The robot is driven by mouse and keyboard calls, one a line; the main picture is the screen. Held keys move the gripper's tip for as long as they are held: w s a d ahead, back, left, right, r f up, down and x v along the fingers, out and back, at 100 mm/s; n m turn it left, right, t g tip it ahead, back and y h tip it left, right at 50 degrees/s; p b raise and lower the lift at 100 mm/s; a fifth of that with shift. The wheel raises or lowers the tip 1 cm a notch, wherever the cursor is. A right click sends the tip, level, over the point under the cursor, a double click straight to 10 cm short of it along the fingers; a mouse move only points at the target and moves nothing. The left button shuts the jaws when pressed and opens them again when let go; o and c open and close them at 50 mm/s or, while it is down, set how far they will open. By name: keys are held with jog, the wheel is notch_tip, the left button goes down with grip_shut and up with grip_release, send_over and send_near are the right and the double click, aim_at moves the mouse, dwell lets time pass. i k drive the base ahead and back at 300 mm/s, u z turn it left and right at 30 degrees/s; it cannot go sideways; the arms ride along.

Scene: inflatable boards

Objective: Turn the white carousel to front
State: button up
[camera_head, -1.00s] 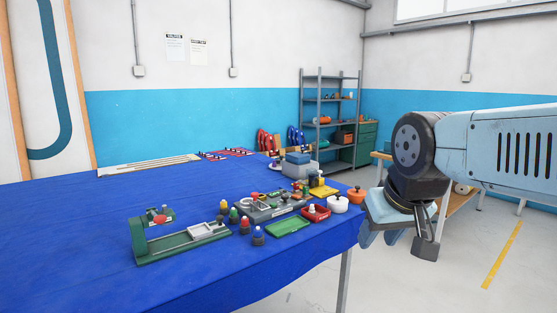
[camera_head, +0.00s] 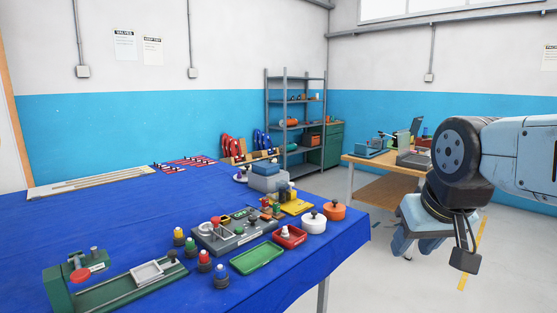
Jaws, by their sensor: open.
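The white carousel (camera_head: 314,224) is a round white drum with a dark knob on top. It sits near the right end of the blue-covered table, between a red tray and an orange drum of like shape. Which way it faces is too small to tell.
The orange drum (camera_head: 334,210) stands just right of the carousel. The red tray (camera_head: 290,236) and green tray (camera_head: 257,258) lie to its left. A grey control panel (camera_head: 235,232) and a green fixture (camera_head: 115,285) are further left. A wooden workbench (camera_head: 385,188) stands behind my arm.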

aim_at(245, 179)
jog(key=z, duration=0.2)
jog(key=i, duration=1.9)
jog(key=u, duration=0.45)
jog(key=k, duration=0.95)
jog(key=u, duration=0.15)
jog(key=i, duration=0.95)
jog(key=z, duration=0.1)
